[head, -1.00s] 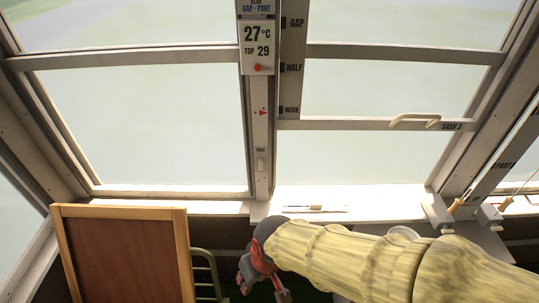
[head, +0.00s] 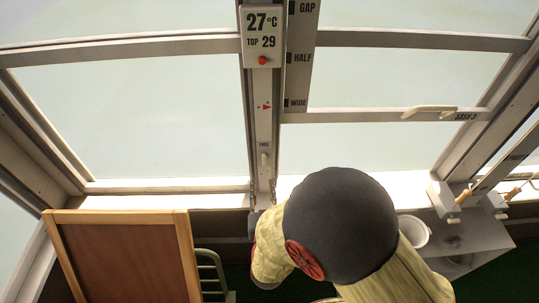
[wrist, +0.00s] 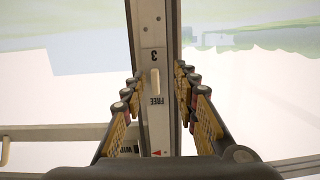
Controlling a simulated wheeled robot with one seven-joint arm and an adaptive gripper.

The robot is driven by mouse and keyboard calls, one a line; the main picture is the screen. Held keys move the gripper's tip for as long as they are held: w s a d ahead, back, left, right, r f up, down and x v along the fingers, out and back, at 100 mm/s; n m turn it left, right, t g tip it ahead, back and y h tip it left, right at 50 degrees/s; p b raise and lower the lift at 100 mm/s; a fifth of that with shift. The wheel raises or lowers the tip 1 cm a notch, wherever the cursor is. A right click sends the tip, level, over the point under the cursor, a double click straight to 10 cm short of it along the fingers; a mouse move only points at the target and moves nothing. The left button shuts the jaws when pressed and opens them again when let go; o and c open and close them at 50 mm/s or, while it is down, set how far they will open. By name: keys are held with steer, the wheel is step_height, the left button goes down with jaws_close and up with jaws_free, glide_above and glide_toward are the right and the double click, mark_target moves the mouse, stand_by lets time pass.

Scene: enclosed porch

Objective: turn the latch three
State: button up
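Latch three (head: 264,160) is a small pale peg on the upright post between two windows, below a red arrow mark. In the wrist view the latch (wrist: 155,82) stands along the post, between a "3" and the word FREE. My gripper (head: 263,196) is at the foot of the post, below the latch, partly hidden by my arm. In the wrist view my gripper (wrist: 158,88) is open, one finger on each side of the post, with nothing held. I cannot tell whether the fingers touch the post.
A sign (head: 262,38) reading 27°C, TOP 29 is higher on the post. Sash 3's handle (head: 430,111) is to the right, beside a GAP/HALF/WIDE strip (head: 299,60). A brown framed board (head: 125,255) stands at lower left; a white cup (head: 413,232) is at lower right.

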mark_target(264, 159)
steer(key=shift+t+h, duration=0.3)
steer(key=shift+t, duration=0.6)
steer(key=w+r, duration=0.1)
steer(key=w, duration=0.1)
steer(key=w+r, duration=0.1)
steer(key=w, duration=0.2)
steer(key=w+d+r, duration=0.1)
steer(key=w+r, duration=0.1)
steer(key=w, duration=0.1)
steer(key=c, duration=0.4)
steer(key=c, duration=0.3)
jaws_close()
